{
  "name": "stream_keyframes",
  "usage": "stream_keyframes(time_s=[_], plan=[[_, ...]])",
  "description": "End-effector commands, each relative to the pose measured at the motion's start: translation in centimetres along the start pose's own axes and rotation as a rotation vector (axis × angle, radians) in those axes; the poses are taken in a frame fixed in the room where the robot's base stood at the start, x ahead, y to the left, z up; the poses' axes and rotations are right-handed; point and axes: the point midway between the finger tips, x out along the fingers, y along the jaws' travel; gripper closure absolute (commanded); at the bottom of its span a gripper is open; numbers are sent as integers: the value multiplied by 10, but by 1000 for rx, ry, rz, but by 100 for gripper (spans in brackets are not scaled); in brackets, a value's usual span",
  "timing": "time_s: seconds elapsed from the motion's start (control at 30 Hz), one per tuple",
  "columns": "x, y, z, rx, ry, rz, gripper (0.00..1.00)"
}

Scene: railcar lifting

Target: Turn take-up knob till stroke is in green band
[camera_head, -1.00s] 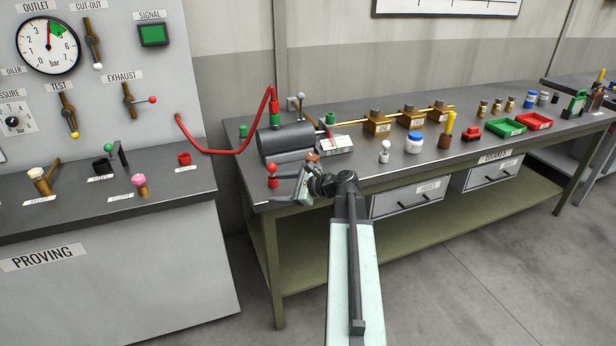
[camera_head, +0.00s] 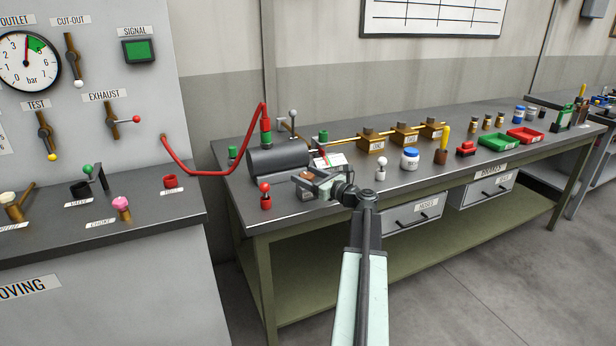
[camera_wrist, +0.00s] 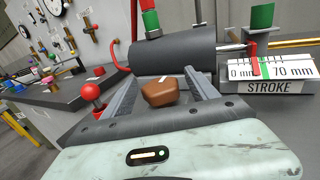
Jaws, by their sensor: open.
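The brown take-up knob (camera_wrist: 162,92) shows in the wrist view with a white mark on its top, below the dark cylinder (camera_wrist: 172,56). My gripper (camera_wrist: 165,84) is open, with one finger on each side of the knob; I cannot tell whether either finger touches it. In the head view my gripper (camera_head: 308,182) is at the bench's front edge and partly covers the knob. The stroke scale (camera_wrist: 268,70) reads from 0 to 70 mm and has a green band. A red pointer (camera_wrist: 253,58) stands at or near the band's left edge.
A red-topped lever (camera_head: 265,190) stands left of my gripper. A red hose (camera_head: 215,170) runs to the cylinder. A white-topped peg (camera_head: 381,168) and a blue-and-white jar (camera_head: 410,158) stand to the right. The proving console (camera_head: 100,220) is at the left.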

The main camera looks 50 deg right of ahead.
Motion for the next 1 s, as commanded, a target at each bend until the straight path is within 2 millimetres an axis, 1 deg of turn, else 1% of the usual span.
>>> stream_keyframes(time_s=[0.07, 0.27, 0.3, 0.37, 0.4, 0.47, 0.5, 0.53, 0.77, 1.0], plan=[[3, 0, 0, 0, 0, -1, 32], [2, 0, 0, -1, 0, -1, 32], [2, 0, 0, -1, 0, -1, 43], [2, 0, 0, -1, 0, -1, 60], [2, 0, 0, -1, 0, -1, 71], [2, 0, 0, -1, 0, -1, 88], [2, 0, 0, -1, 0, -1, 94], [0, -7, 0, -1, 0, -6, 94], [0, -1, 0, -1, 0, -32, 94], [-1, 2, 0, -1, 0, -156, 94]])
